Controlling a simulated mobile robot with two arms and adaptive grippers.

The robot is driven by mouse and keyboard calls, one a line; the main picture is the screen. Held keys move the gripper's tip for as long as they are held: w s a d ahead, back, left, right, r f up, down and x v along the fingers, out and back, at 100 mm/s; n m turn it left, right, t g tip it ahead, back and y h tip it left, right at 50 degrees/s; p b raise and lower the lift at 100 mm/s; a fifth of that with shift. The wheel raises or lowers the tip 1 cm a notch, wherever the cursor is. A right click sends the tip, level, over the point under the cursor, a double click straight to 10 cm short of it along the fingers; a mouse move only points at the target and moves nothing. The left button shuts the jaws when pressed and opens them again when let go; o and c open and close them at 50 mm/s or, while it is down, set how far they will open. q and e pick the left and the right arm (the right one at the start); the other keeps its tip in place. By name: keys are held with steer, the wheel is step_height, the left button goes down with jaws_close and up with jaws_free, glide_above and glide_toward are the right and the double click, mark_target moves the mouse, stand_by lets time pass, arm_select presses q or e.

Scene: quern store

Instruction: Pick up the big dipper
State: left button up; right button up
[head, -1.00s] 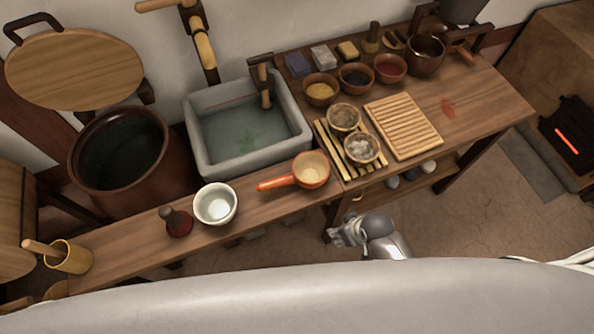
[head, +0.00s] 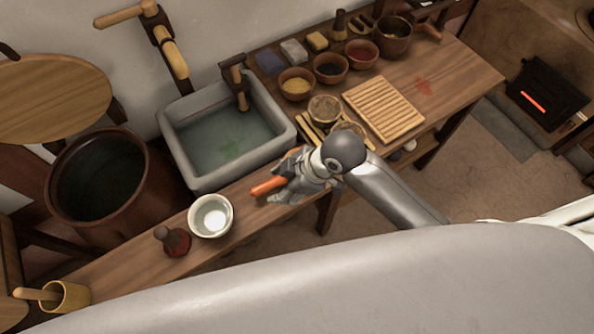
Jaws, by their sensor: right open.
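The dipper (head: 268,186) with an orange handle lies on the narrow wooden counter, right of the white bowl. Only its handle shows clearly; its cup is hidden behind my right gripper. My right gripper (head: 283,188) is open and over the dipper, with its fingers close to the handle. I cannot tell whether they touch it. My left gripper is not in view.
A white bowl (head: 210,216) and a dark red knobbed object (head: 173,240) stand left on the counter. The stone sink (head: 181,171) is behind. Small bowls, a slatted board (head: 384,108) and a slatted rack crowd the right table.

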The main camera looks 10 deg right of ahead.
mark_target(263, 186)
steer(key=w+a+f+n, duration=0.1)
steer(key=n, duration=0.1)
steer(key=w+a+f+n+g, duration=0.1)
steer(key=w+f+n, duration=0.1)
steer(key=n, duration=0.1)
steer(key=w+f+n+g, duration=0.1)
steer(key=n, duration=0.1)
steer(key=shift+w+a+f, duration=0.15)
steer(key=shift+w+a, duration=0.05)
steer(key=shift+a, duration=0.2)
steer(key=p+x, duration=0.1)
steer(key=x, duration=0.3)
steer(key=shift+s+a+f+p, duration=0.1)
steer(key=shift+s+p, duration=0.1)
steer(key=shift+p, duration=0.2)
steer(key=shift+a+f, duration=0.25)
steer(key=shift+f, duration=0.4)
jaws_close()
